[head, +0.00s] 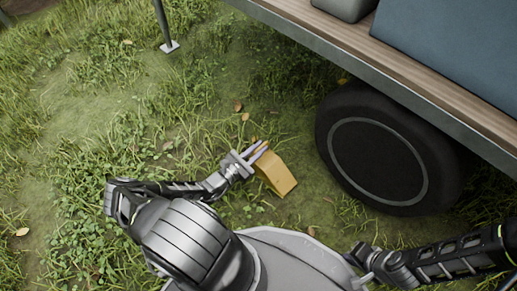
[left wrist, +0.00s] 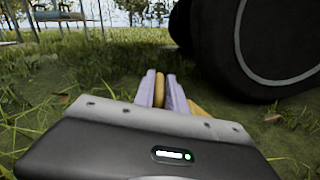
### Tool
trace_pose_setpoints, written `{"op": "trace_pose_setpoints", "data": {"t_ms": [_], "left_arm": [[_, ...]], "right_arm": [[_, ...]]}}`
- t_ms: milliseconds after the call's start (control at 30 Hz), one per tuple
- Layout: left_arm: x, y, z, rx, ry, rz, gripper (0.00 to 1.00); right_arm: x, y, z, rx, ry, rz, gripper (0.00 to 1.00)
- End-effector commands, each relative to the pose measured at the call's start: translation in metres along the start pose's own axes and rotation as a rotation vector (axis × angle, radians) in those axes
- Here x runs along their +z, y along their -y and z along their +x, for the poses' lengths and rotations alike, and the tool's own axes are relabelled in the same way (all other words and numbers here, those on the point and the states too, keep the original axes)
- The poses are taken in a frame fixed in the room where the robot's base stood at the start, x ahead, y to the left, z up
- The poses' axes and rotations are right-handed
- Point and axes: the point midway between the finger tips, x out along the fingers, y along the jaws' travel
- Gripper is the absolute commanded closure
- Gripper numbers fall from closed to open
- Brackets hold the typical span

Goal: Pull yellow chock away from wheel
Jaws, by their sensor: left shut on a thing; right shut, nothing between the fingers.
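The yellow chock (head: 278,176) lies on the grass to the left of the black wheel (head: 380,150), with a narrow strip of ground showing between them. My left gripper (head: 258,152) is shut on the chock's upper left end. In the left wrist view, a yellow part of the chock (left wrist: 159,89) shows between the pale fingers, and more of it (left wrist: 196,108) shows to their right. The wheel (left wrist: 262,45) stands at the upper right there. My right gripper (head: 360,257) is shut and empty near my body, away from the chock.
The trailer's wooden deck (head: 420,62) with a metal edge overhangs the wheel and carries blue-grey boxes (head: 450,45). A support leg with a foot plate (head: 169,46) stands at the top left. Grass with scattered leaves is open to the chock's left.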

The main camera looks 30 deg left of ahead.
Motion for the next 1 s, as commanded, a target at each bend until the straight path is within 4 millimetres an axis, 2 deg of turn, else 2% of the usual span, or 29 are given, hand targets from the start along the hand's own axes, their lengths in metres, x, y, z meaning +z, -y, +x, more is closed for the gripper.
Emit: {"op": "trace_pose_setpoints", "data": {"t_ms": [67, 333, 700, 867, 1000], "left_arm": [[-0.001, 0.000, 0.000, -0.001, -0.001, 0.002, 0.81], [0.000, 0.000, 0.000, 0.000, -0.001, 0.001, 0.59], [0.001, 0.000, -0.005, 0.000, -0.001, 0.001, 0.58], [0.002, -0.001, -0.023, 0.001, -0.003, 0.002, 0.58], [0.002, -0.001, -0.046, 0.002, -0.004, 0.002, 0.58]], "right_arm": [[0.000, 0.000, 0.000, 0.000, 0.000, 0.000, 1.00], [0.000, 0.000, 0.000, 0.000, 0.000, 0.000, 1.00], [0.000, 0.001, -0.002, 0.000, 0.000, 0.000, 1.00], [0.001, 0.003, -0.009, 0.002, 0.001, -0.001, 1.00], [0.002, 0.006, -0.015, 0.003, 0.002, -0.002, 1.00]]}}
